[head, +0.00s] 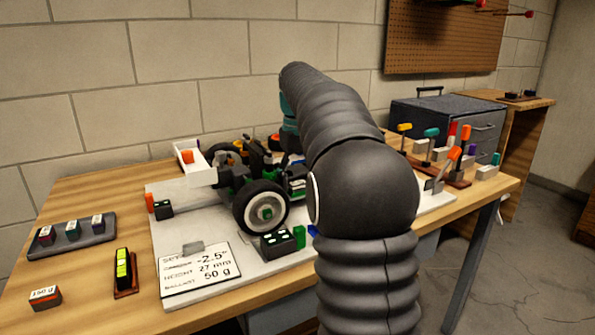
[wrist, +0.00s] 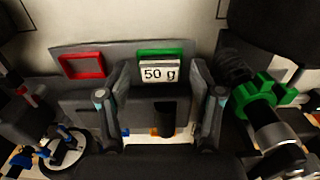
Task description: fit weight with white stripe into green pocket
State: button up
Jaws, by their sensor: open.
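In the wrist view a small block with a white face marked "50 g" (wrist: 158,72) is at the green-framed pocket (wrist: 162,53). The block covers most of that frame's opening; only the green upper rim and sides show. I cannot tell how deep the block sits. A white stripe cannot be made out apart from the white label. My gripper (wrist: 160,97) is open, with one finger to each side of the block and gaps between. In the head view my arm hides the gripper, the block and the pocket.
An empty red-framed pocket (wrist: 82,66) is left of the green one. A green knob-like part (wrist: 265,103) is close to the right finger. In the head view the racecar (head: 260,190), a rack of weights (head: 72,236), an orange-topped weight (head: 45,297) and a spec card (head: 202,273) are on the bench.

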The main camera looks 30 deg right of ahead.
aim_at(296, 184)
notch_tip(296, 184, up, 12)
jog(key=p, duration=0.1)
dwell(0.5)
jog(key=shift+a+r, duration=0.1)
jog(key=shift+r, duration=0.05)
jog(key=s+a+f+t, duration=0.3)
jog(key=s+a+f, duration=0.2)
jog(key=s+a, duration=0.7)
jog(key=s+a+f+t, duration=0.1)
jog(key=s+a+f, duration=0.1)
jog(key=s+f, duration=0.6)
jog(key=s+a+f+t, duration=0.1)
jog(key=s+a+f, duration=0.1)
jog(key=s+f, duration=0.6)
jog(key=shift+a+f+t, duration=0.25)
jog(key=shift+f+t, duration=0.05)
jog(key=shift+f, duration=0.45)
